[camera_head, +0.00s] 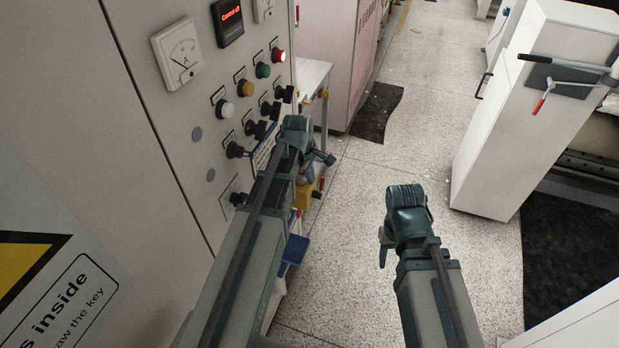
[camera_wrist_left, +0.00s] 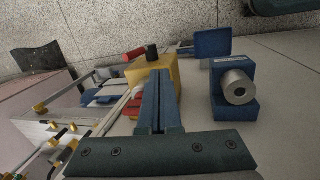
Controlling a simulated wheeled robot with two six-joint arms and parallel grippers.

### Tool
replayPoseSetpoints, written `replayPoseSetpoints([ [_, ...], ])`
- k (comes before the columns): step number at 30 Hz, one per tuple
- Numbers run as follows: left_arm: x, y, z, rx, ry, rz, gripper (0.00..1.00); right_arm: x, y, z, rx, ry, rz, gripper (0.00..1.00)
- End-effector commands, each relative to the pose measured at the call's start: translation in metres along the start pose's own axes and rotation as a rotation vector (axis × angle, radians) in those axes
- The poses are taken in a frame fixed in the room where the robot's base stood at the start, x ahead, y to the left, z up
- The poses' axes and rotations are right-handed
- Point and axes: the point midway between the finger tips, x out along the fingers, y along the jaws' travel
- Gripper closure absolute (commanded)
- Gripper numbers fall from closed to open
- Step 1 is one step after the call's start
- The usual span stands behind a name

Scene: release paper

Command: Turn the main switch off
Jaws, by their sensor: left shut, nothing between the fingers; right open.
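The control panel (camera_head: 190,125) stands on the left in the head view, with rows of black rotary knobs and coloured buttons. A black knob (camera_head: 238,198) on a larger white plate sits low on the panel, left of my left arm. No label marking the main switch is readable. My left gripper (camera_head: 318,158) is in front of the panel's right edge, apart from that knob. Its fingers are shut and empty in the left wrist view (camera_wrist_left: 160,103). My right gripper (camera_head: 386,245) is open over the floor, away from the panel; its fingertips are mostly hidden.
A small display (camera_head: 230,18) reads "Control off" in red beside an ammeter (camera_head: 178,54). A yellow box (camera_wrist_left: 165,72) and a blue block with a metal cylinder (camera_wrist_left: 238,88) lie beyond my left fingers. A white cabinet (camera_head: 525,120) stands right; open floor lies between.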

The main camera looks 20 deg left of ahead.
Motion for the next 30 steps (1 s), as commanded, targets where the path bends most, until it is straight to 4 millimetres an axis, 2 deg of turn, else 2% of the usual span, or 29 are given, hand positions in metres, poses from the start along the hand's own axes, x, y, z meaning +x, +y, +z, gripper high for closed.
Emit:
replayPoseSetpoints([
  [1,0.016,-0.001,0.000,0.001,0.000,0.000,1.00,0.015,-0.001,-0.001,0.000,0.000,0.000,0.50],
  [11,0.063,-0.001,-0.001,0.001,0.000,0.000,1.00,0.061,-0.006,-0.004,0.000,0.000,0.000,0.50],
  [13,0.067,0.015,0.000,0.002,0.000,0.000,1.00,0.062,-0.006,-0.004,0.000,0.000,0.000,0.50],
  [18,0.077,0.031,0.002,0.001,0.000,0.000,1.00,0.067,-0.006,-0.004,0.000,0.000,0.000,0.50],
  [30,0.077,0.033,0.003,0.000,0.000,-0.001,1.00,0.067,-0.006,-0.004,0.000,0.000,0.000,0.50],
])
